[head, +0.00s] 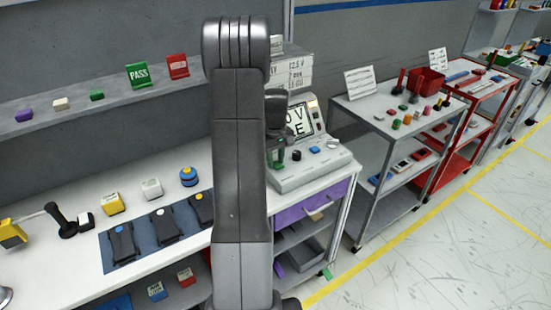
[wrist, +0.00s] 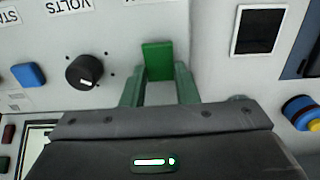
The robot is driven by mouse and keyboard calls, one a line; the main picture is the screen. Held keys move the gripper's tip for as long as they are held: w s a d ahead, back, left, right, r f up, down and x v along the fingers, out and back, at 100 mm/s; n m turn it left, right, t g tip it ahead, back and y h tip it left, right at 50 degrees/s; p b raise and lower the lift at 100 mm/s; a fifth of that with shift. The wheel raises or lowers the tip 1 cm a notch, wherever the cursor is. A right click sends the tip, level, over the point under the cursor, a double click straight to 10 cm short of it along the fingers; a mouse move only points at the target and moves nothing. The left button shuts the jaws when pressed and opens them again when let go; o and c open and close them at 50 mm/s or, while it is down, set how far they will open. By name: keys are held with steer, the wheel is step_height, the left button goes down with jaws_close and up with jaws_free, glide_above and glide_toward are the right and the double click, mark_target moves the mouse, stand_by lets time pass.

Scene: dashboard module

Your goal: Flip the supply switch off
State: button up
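In the wrist view, a bright green upright tab (wrist: 158,60), which looks like the supply switch, stands on the pale panel. My gripper (wrist: 163,72) has its two green fingers apart, with the tab's lower part between or just beyond their tips. I cannot tell whether the fingers touch it. In the head view my gripper (head: 277,157) is over the left end of the grey supply unit (head: 300,175), partly hidden by my arm. The switch is hidden there.
A black knob (wrist: 85,72) marked VOLTS and a blue button (wrist: 28,75) sit left of the tab. A blue and yellow round part (wrist: 300,112) is at right. The bench (head: 75,185) holds black modules (head: 164,227) on a blue mat. A grey cart (head: 385,105) stands to the right.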

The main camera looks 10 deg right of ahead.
steer(key=shift+s+d+f+t+b, duration=0.15)
steer(key=shift+t+b, duration=0.45)
steer(key=shift+b, duration=0.8)
steer(key=t+b, duration=0.1)
steer(key=b, duration=0.1)
steer(key=t+y+b, duration=0.1)
steer(key=b, duration=0.2)
steer(key=shift+s+t, duration=0.3)
steer(key=shift+y+b, duration=0.3)
steer(key=shift+b, duration=0.2)
steer(key=shift+r+t, duration=0.2)
steer(key=shift+t, duration=0.1)
steer(key=o, duration=1)
steer(key=v, duration=1.4)
